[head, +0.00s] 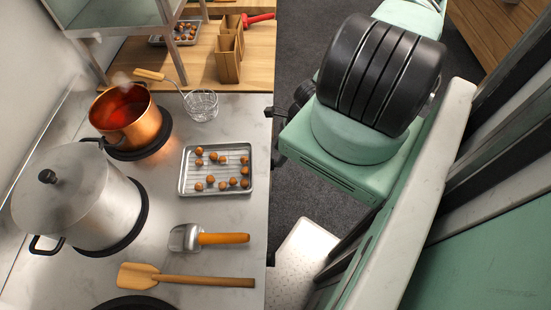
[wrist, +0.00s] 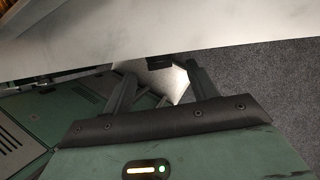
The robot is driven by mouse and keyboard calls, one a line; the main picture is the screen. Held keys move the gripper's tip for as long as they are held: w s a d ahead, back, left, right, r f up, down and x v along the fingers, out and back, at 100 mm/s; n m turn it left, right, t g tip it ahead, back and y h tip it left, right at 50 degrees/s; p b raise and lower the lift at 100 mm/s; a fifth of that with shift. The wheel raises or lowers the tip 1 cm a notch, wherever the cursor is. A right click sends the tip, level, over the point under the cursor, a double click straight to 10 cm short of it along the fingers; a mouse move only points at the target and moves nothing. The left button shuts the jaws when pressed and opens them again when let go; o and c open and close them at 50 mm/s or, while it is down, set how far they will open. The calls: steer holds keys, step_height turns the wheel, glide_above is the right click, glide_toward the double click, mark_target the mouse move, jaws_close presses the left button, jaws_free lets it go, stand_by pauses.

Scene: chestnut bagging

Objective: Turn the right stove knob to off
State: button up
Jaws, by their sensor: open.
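A small dark knob (wrist: 160,62) shows on the pale front of the counter in the wrist view. My gripper (wrist: 161,72) is open, with one finger to the left of this knob and one to the right. The fingers look apart from it, but I cannot tell the depth. In the head view a small black knob (head: 268,113) sticks out from the counter's front edge, close to my green arm. The arm hides the gripper's fingers there. I cannot read the knob's turn position.
On the counter (head: 235,120) stand a steaming copper pot (head: 128,115) and a lidded steel pot (head: 75,195). A chestnut tray (head: 185,188), a scoop (head: 222,239) and a wooden spatula (head: 190,280) lie near the front edge. Dark floor (head: 310,210) shows beyond it.

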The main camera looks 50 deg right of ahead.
mark_target(274, 163)
steer(key=shift+p+x, duration=0.35)
steer(key=shift+x, duration=1.9)
steer(key=shift+c, duration=0.4)
steer(key=c, duration=0.9)
